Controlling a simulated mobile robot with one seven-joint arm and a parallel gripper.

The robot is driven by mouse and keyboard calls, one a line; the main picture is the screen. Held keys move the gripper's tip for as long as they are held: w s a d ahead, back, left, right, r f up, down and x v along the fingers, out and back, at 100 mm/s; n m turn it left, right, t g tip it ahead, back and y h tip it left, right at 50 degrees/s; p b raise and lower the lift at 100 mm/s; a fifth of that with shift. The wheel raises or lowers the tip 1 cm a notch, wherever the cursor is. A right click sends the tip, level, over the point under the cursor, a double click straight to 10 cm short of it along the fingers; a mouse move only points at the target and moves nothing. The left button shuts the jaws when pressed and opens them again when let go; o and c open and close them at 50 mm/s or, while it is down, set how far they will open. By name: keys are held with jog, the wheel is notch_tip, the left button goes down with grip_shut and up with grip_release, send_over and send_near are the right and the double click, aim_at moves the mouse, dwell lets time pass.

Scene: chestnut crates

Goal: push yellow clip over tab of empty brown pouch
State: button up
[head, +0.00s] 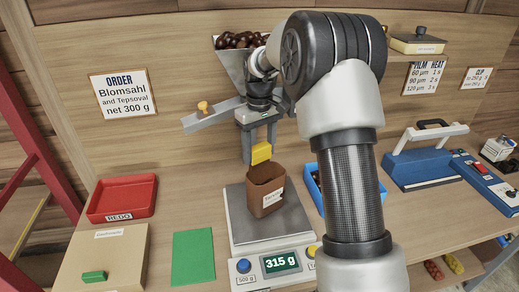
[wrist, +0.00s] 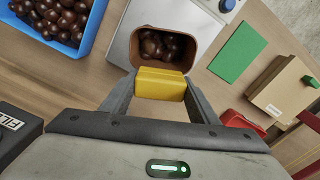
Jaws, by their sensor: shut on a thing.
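The brown pouch (head: 266,197) stands upright and open on the scale (head: 293,222), with a white label on its front. In the wrist view the pouch (wrist: 194,51) is not empty: several chestnuts lie in it. My gripper (head: 261,153) is shut on the yellow clip (head: 261,152), just above the pouch's back rim. In the wrist view my gripper (wrist: 160,88) has the clip (wrist: 160,84) between its fingers, overlapping the pouch's near edge. I cannot tell whether clip and pouch touch. No tab can be made out. The scale display reads 315 g.
A chestnut hopper with a chute (head: 205,120) stands behind the scale. A red tray (head: 123,211), a cardboard box (head: 103,262) and a green sheet (head: 193,258) lie left. A blue crate of chestnuts (wrist: 88,38) and a blue sealer (head: 420,170) are right. The order sign reads net 300 g.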

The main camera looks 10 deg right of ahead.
jog(key=shift+f+b, duration=0.55)
jog(key=shift+f, duration=0.55)
dwell(0.4)
jog(key=o, duration=1.1)
jog(key=shift+r, duration=0.15)
